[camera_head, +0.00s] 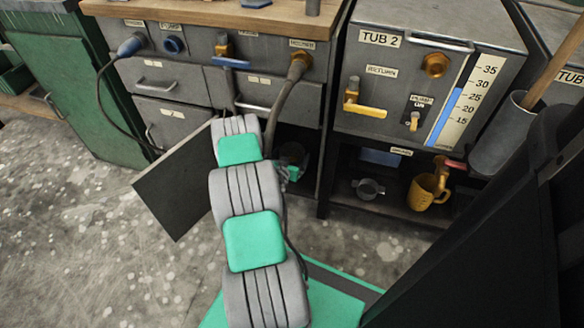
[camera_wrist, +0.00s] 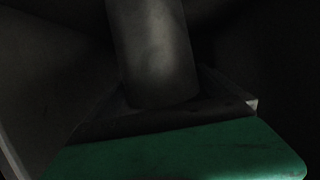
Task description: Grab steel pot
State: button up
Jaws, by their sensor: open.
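In the wrist view, a grey metallic cylinder (camera_wrist: 157,55), which looks like the steel pot, stands close beyond my green gripper body (camera_wrist: 180,155) in deep shade. Its top is cut off by the frame, and I cannot tell whether it touches the fingers. In the head view, my gripper (camera_head: 287,172) is at the dark open cabinet under the workbench, partly hidden by my arm. A dark round shape (camera_head: 292,152) shows just behind it, perhaps the same pot. My gripper is open; its fingertips are not clearly visible.
An open cabinet door (camera_head: 174,186) stands left of my arm. A hose (camera_head: 283,100) hangs just above my gripper. To the right, the shelf under TUB 2 (camera_head: 430,75) holds a small grey vessel (camera_head: 368,188) and a yellow mug (camera_head: 427,190).

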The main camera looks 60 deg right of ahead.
jog(key=shift+w+d+f, duration=0.1)
jog(key=shift+w+d, duration=0.05)
jog(key=shift+d, duration=0.25)
jog(key=shift+c, duration=0.6)
jog(key=c, duration=1.8)
